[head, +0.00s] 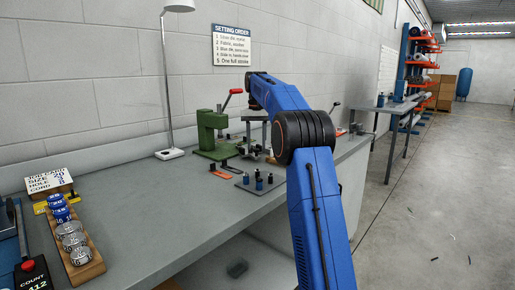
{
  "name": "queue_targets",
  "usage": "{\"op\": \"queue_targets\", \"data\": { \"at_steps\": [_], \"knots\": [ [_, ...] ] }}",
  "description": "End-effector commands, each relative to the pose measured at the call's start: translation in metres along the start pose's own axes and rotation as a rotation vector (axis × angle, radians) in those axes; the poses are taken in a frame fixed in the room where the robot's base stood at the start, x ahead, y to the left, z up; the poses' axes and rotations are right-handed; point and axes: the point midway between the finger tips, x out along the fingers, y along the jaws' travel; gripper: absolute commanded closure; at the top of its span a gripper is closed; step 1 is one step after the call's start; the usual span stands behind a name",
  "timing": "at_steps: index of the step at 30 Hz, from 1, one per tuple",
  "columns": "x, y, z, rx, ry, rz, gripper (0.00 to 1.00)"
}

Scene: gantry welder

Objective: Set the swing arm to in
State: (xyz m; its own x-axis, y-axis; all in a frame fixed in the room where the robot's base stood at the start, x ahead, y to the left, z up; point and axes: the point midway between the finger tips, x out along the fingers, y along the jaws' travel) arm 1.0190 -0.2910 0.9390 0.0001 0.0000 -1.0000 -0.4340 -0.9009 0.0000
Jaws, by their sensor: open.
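A small green press (212,135) with a red-knobbed lever (236,92) stands on the grey bench.
A dark plate with small dies (259,183) lies in front of the press. A wooden rack of blue and silver dies (74,240) is at the left. A lamp (168,152) stands behind. The bench between rack and press is clear. Open floor (440,210) lies at right.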

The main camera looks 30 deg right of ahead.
Motion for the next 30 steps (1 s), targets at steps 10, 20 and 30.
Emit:
{"op": "queue_targets", "data": {
  "at_steps": [10,20,30],
  "knots": [
    [0.009,-0.001,-0.007,0.000,0.000,0.000,0.60],
    [0.009,-0.001,-0.007,0.000,0.000,0.000,1.00],
    [0.008,-0.017,0.007,0.015,0.000,0.000,1.00]
  ]
}}
